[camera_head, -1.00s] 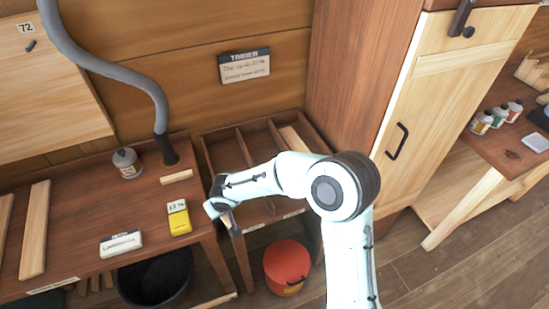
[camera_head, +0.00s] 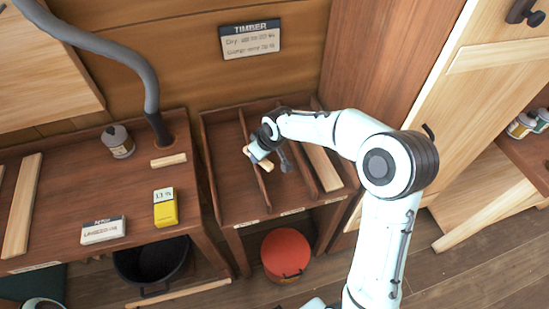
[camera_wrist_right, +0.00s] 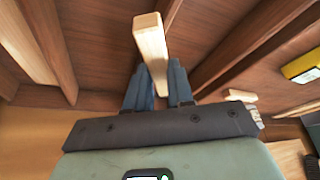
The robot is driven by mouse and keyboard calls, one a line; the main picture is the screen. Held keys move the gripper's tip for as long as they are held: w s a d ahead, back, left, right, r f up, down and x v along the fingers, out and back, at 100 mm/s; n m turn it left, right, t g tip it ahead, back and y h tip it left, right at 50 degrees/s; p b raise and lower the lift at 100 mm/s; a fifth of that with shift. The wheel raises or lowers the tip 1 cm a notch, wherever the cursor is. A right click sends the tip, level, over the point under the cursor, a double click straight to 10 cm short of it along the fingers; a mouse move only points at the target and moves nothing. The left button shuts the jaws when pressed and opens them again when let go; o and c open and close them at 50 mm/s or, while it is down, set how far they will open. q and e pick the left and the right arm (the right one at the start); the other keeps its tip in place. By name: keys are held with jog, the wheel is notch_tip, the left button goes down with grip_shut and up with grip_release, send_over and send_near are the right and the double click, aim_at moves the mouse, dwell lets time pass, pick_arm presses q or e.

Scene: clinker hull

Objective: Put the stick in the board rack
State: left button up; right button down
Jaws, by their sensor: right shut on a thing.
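The stick (camera_wrist_right: 151,48) is a pale, square-ended piece of wood. In the wrist view it is between the two dark fingers of my right gripper (camera_wrist_right: 160,88), which is shut on it, and one end points away from the palm. In the head view my right gripper (camera_head: 260,158) is over the board rack (camera_head: 228,172), a brown wooden tray with dividers, near the divider right of its left compartment. The stick is mostly hidden there by the gripper. I cannot tell whether it touches the rack. My left gripper is not in view.
A pale board (camera_head: 322,168) lies in a right-hand compartment of the rack. On the bench to the left are a small wood block (camera_head: 168,160), a yellow meter (camera_head: 165,208) and a jar (camera_head: 118,141). A red bucket (camera_head: 286,254) stands below the rack. A tall cabinet stands at right.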

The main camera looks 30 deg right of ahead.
jog(key=s+d+r+n+g+y+b, duration=0.1)
jog(key=s+d+r+n+y+b, duration=0.15)
jog(key=d+r+n, duration=0.2)
notch_tip(320, 180, up, 6)
jog(key=f+n+g+b, duration=0.1)
jog(key=n+g+b, duration=0.15)
jog(key=n, duration=0.45)
send_over(280, 179)
jog(key=d, duration=0.1)
jog(key=shift+t+y, duration=0.25)
jog(key=shift+y, duration=0.1)
jog(key=f+b, duration=0.1)
jog(key=f, duration=0.6)
jog(key=f+b, duration=0.2)
jog(key=f, duration=0.5)
jog(key=shift+s+d, duration=0.15)
jog(key=shift+s, duration=0.05)
jog(key=shift+f, duration=2.6)
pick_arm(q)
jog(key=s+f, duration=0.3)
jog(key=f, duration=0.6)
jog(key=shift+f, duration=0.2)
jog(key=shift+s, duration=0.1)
pick_arm(e)
jog(key=shift+f+b, duration=0.15)
jog(key=shift+b, duration=0.2)
jog(key=c, duration=1)
grip_release()
